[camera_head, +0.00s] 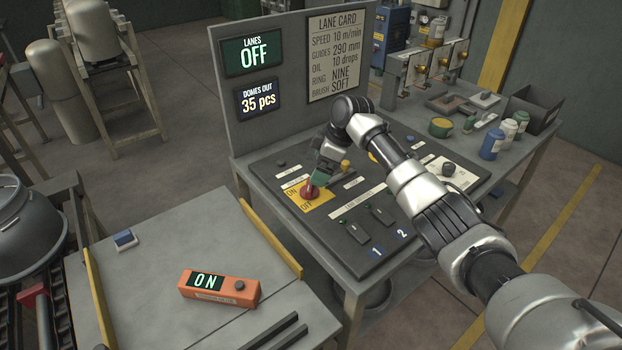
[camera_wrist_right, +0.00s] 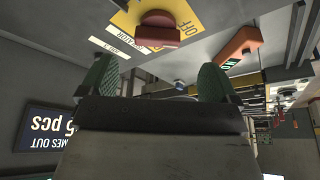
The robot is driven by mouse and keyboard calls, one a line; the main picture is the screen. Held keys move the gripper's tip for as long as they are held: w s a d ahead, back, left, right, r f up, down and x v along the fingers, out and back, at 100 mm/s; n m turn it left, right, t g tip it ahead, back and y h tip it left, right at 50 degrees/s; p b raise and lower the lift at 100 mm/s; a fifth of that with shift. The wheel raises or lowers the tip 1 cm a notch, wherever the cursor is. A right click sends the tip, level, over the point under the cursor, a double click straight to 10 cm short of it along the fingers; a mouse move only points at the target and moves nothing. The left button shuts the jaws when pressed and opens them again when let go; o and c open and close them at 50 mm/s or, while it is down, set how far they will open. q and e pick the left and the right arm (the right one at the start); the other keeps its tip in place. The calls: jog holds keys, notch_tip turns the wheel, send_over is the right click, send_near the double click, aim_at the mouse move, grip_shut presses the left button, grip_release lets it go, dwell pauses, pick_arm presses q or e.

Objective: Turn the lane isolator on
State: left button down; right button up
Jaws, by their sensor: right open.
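The lane isolator is a red knob (camera_head: 309,192) on a yellow plate (camera_head: 319,204) marked ON and OFF, on the sloping dark control panel. The lanes display (camera_head: 253,54) reads OFF. My right gripper (camera_head: 318,178) is just above and behind the knob, partly covering it from the head. In the right wrist view the red knob (camera_wrist_right: 158,28) shows beyond the green fingertips. My right gripper (camera_wrist_right: 155,80) is open, with nothing between its fingers. Which mark the knob points to is hard to tell. My left gripper is not in view.
An orange box (camera_head: 218,288) reading ON lies on the grey table at the front. Two small switches (camera_head: 366,223) sit on the panel near the knob. An upright board (camera_head: 290,105) rises behind the panel. Bottles (camera_head: 491,143) stand at the right.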

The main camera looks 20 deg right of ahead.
aim_at(309, 188)
jog(key=x, duration=0.5)
jog(key=shift+w+a+f, duration=0.1)
jog(key=shift+w, duration=0.2)
jog(key=shift+a+f, duration=0.1)
jog(key=shift+f, duration=0.25)
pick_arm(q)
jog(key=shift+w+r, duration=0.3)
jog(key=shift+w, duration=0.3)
pick_arm(e)
jog(key=shift+f, duration=0.3)
